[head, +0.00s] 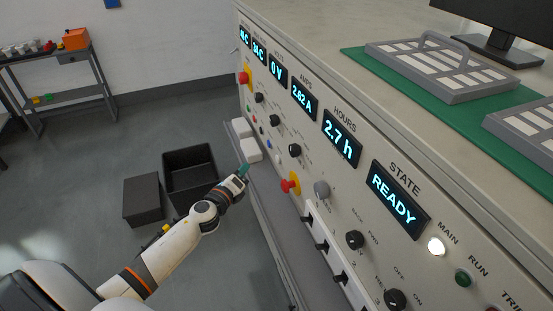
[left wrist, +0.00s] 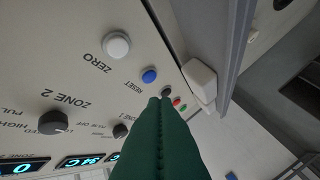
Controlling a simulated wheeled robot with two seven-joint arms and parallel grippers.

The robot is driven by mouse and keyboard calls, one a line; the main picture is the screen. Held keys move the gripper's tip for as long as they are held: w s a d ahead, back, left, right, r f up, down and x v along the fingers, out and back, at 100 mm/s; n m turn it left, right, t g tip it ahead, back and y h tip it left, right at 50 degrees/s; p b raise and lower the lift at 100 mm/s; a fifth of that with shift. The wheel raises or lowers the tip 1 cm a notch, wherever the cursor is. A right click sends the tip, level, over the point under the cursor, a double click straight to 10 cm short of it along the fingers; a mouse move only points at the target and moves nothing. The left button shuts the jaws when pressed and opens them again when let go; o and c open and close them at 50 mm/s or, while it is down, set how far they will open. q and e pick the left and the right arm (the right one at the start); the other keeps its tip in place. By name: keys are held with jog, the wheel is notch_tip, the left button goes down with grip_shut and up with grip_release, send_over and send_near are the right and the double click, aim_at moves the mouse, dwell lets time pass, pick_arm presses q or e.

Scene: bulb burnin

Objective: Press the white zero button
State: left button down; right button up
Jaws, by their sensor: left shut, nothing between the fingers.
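The white zero button (left wrist: 116,45) is round, with the word ZERO printed beside it, at the upper left of the left wrist view. A blue button (left wrist: 149,76) marked RESET sits beside it. My left gripper (head: 243,171) is at the panel's lower left part in the head view. Its green fingers (left wrist: 162,103) are shut and empty, and their tips show below the blue button in the left wrist view. They appear apart from the white button. In the head view the zero button is too small to make out surely. My right gripper is not in view.
The panel has a black knob (left wrist: 54,122), lit displays (head: 397,199) and a red knob on yellow (head: 290,184). White blocks (head: 250,149) stick out near my left gripper. A black bin (head: 190,168) stands on the floor. Trays lie on a green mat (head: 376,68) on top.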

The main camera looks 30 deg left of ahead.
aim_at(278, 159)
pick_arm(q)
jog(key=w+d, duration=0.1)
jog(key=w, duration=0.1)
jog(key=w+d, duration=0.2)
jog(key=shift+d, duration=0.1)
jog(key=shift+w+d, duration=0.7)
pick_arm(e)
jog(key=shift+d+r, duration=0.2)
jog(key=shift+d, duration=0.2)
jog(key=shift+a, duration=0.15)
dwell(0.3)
pick_arm(q)
jog(key=shift+w+d, duration=0.1)
dwell(0.6)
jog(key=shift+w+d, duration=0.2)
jog(key=shift+w, duration=0.05)
jog(key=shift+w+d, duration=0.25)
jog(key=shift+w, duration=0.05)
dwell(0.7)
jog(key=shift+s+a, duration=0.55)
jog(key=shift+s, duration=0.1)
dwell(0.3)
